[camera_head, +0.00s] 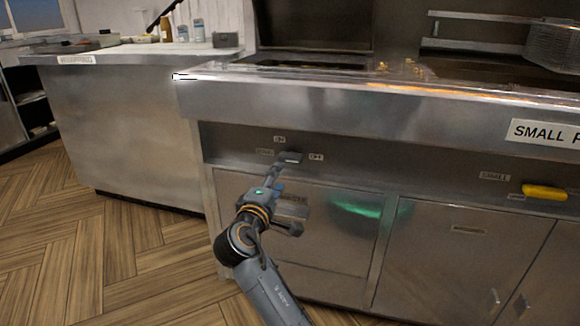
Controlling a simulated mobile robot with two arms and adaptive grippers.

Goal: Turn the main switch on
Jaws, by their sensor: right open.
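The main switch (290,157) is a small grey knob on the steel front panel of the fryer. An ON label (279,139) is above it and an OFF label (316,156) is to its right. The knob's long side lies roughly level, towards the OFF label. My right gripper (287,208) is below the switch, in front of the cabinet door, with its fingers spread and nothing between them. My left gripper is not in view.
A yellow handle (544,192) is on the panel at the right. The fryer's steel front edge (370,105) juts out above the switch. A steel counter (125,130) stands at the left. The wooden floor (90,260) is clear at lower left.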

